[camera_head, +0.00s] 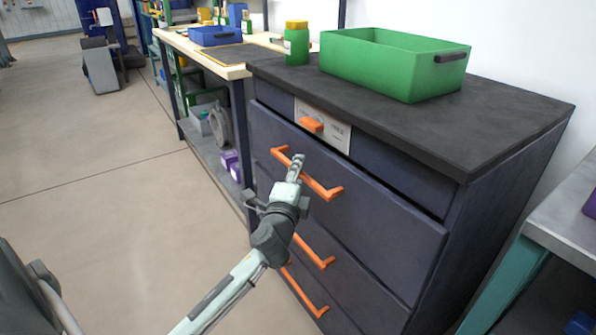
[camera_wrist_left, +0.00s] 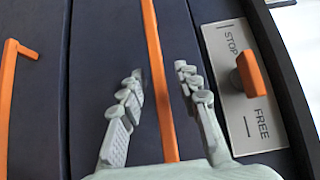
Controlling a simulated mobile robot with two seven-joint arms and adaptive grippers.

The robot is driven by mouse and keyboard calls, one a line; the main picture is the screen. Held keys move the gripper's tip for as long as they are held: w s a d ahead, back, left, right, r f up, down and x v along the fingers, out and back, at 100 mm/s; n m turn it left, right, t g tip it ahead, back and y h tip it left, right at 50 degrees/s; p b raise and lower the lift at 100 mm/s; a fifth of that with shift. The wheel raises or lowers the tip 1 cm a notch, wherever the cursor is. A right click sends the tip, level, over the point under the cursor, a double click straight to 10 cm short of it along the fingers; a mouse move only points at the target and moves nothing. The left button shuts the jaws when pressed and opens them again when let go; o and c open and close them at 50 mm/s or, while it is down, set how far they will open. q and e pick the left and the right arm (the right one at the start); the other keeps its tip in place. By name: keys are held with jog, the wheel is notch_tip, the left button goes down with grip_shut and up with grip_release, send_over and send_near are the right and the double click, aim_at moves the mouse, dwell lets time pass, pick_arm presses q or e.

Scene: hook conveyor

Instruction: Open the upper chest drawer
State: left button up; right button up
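The dark blue chest (camera_head: 400,285) has several drawers with orange bar handles. The upper drawer (camera_head: 385,225) carries an orange handle (camera_head: 322,189), which also crosses the left wrist view as an orange bar (camera_wrist_left: 155,70). My left gripper (camera_head: 297,160) is at this handle. In the left wrist view its two fingers (camera_wrist_left: 160,75) are apart, one on each side of the bar, with gaps visible. Above the drawer, an orange knob (camera_head: 311,124) sits on a pale plate (camera_head: 337,134); the wrist view shows the plate lettered STOP and FREE. My right gripper is not in view.
A green bin (camera_head: 370,65) and a green bottle (camera_head: 296,45) stand on the chest's dark top (camera_head: 480,115). A workbench (camera_head: 228,72) adjoins on the left and a grey table (camera_head: 565,235) stands at the right. The floor in front of the chest is clear.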

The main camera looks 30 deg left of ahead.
pick_arm(q)
jog(key=shift+c, duration=0.3)
grip_shut()
jog(key=shift+a, duration=0.1)
